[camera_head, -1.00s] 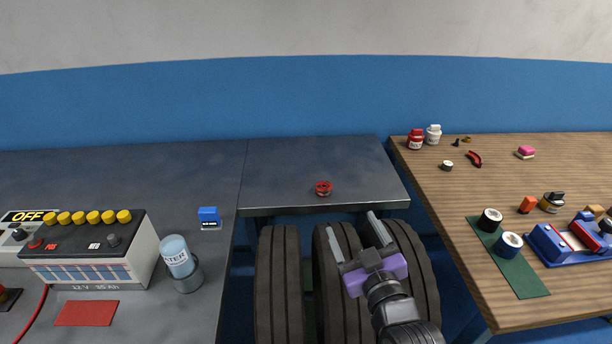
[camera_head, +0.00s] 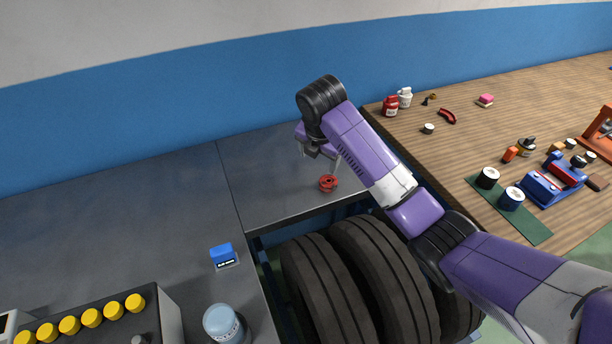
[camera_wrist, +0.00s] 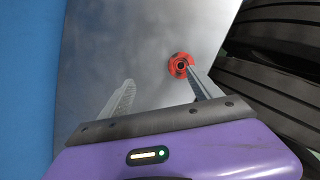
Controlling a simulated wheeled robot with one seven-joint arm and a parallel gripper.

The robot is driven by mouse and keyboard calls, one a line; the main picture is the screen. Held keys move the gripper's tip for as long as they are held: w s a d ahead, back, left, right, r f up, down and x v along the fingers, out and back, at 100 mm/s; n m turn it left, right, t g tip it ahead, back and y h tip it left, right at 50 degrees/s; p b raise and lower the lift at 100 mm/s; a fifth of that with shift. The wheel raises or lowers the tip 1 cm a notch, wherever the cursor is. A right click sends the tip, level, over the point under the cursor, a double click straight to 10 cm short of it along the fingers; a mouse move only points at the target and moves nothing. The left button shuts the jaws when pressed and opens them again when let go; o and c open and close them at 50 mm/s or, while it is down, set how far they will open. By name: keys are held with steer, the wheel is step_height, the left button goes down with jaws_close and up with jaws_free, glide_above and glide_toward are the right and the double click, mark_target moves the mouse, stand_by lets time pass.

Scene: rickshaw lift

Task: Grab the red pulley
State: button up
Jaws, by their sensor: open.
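The red pulley (camera_head: 328,183) sits on the dark grey bench top near its front edge, in the middle of the head view. In the wrist view the red pulley (camera_wrist: 181,66) shows its round face with a dark centre hole, just past the tip of the right finger. My gripper (camera_head: 320,158) points down over the bench, close behind and above the pulley, and is partly hidden by my arm in the head view. In the wrist view my gripper (camera_wrist: 158,78) is open and empty. The pulley lies toward the right finger, not centred between the fingers.
Large black tyres (camera_head: 385,265) stand below the bench's front edge. A blue box (camera_head: 223,256) and a blue-capped bottle (camera_head: 224,324) stand to the left. A wooden table (camera_head: 470,150) with bottles and small parts is at right. The bench around the pulley is clear.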

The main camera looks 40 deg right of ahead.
mark_target(329, 181)
steer(key=f, duration=0.2)
steer(key=s+d+f+n+g+p, duration=0.1)
steer(key=f, duration=0.2)
steer(key=s+d+f+n, duration=0.1)
steer(key=f, duration=0.2)
steer(key=shift+d+f+g, duration=0.1)
steer(key=shift+d+g, duration=0.05)
steer(key=shift+g, duration=0.15)
steer(key=shift+c, duration=0.4)
steer(key=c, duration=1.4)
steer(key=shift+o, duration=0.2)
